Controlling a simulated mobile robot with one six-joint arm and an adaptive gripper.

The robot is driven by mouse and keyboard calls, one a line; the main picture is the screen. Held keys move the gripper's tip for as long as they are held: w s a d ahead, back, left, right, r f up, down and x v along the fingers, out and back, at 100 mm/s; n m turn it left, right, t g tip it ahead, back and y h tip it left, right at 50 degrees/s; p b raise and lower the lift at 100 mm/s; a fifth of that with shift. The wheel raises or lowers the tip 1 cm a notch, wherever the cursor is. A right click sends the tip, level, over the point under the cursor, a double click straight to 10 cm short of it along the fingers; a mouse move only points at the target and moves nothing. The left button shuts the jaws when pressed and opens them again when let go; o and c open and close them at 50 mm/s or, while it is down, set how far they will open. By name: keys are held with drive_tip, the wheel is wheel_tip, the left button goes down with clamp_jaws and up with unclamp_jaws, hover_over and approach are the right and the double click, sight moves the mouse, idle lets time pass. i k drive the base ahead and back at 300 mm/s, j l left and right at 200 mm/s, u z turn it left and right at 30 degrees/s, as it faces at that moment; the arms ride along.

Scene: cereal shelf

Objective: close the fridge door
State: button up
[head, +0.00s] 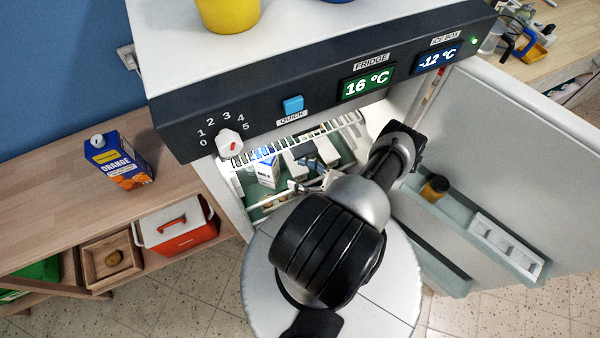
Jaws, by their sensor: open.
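The fridge door (510,150) stands wide open on the right, swung out from the fridge, with its inner side facing me. The white fridge body with its dark control panel (330,95) is at the upper middle. Its lit interior shows shelves with cartons (265,170). My arm reaches up across the lower middle, in front of the opening and left of the door's inner shelf. The arm's far part appears near the door's hinge side; I cannot tell if it touches anything.
The door's shelf (465,225) holds a small dark jar (434,188) and a white tray (507,247). A wooden counter (60,190) at left bears an orange juice carton (120,162). A red-and-white cooler (175,227) sits below. A yellow container (228,15) stands on the fridge.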

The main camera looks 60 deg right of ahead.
sight(520, 204)
drive_tip(key=k+j, duration=0.1)
drive_tip(key=j, duration=1)
drive_tip(key=k+j, duration=0.15)
drive_tip(key=j, duration=0.4)
drive_tip(key=k+j, duration=0.1)
drive_tip(key=j, duration=0.45)
